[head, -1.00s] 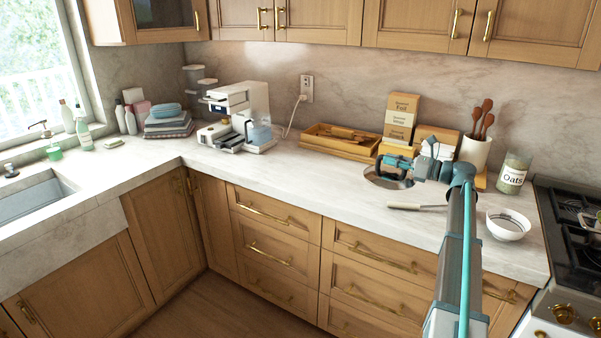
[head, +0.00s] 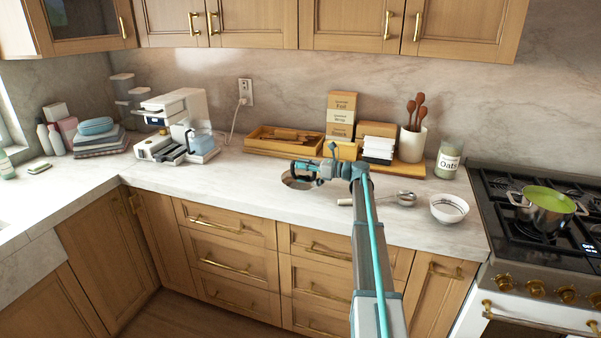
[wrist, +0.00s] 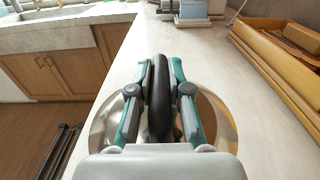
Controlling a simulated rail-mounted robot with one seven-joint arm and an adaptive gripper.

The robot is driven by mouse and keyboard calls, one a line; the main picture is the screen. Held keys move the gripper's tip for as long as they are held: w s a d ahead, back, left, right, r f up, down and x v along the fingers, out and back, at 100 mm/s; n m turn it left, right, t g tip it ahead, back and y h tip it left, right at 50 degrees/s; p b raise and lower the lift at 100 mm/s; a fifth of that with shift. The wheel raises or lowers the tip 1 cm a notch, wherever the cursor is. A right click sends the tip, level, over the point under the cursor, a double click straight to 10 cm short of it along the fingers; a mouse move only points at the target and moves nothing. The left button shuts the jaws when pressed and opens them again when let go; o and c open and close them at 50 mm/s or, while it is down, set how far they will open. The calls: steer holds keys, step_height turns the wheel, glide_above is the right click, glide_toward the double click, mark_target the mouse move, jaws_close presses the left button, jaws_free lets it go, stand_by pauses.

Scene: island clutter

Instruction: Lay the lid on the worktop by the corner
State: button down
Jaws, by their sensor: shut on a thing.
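My gripper (head: 303,170) is shut on the black handle (wrist: 160,95) of the lid, seen close up in the wrist view. The lid (head: 293,182) is round, with a shiny rim (wrist: 222,118) that shows on both sides of my fingers. In the head view it is over the worktop (head: 225,187), in front of the wooden tray and near the front edge. I cannot tell whether the lid touches the surface. The worktop's corner is to the left, where the two counter runs meet. My gripper hides part of the lid.
A wooden tray (head: 257,151) lies behind the lid. A white coffee machine (head: 180,110) and folded cloths (head: 98,141) stand towards the corner. A ladle (head: 405,198) and a white bowl (head: 449,208) are to the right. A pot (head: 548,208) stands on the stove. Worktop left of the lid is clear.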

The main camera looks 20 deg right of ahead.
mark_target(301, 174)
steer(key=shift+w+a+f, duration=0.15)
steer(key=shift+w+f, duration=0.75)
steer(key=shift+f+p, duration=0.85)
steer(key=shift+f, duration=0.7)
steer(key=shift+f, duration=0.1)
steer(key=c, duration=1.1)
jaws_free()
steer(key=b+v, duration=0.2)
steer(key=v, duration=1)
steer(key=shift+s+b, duration=0.15)
steer(key=shift+b, duration=0.2)
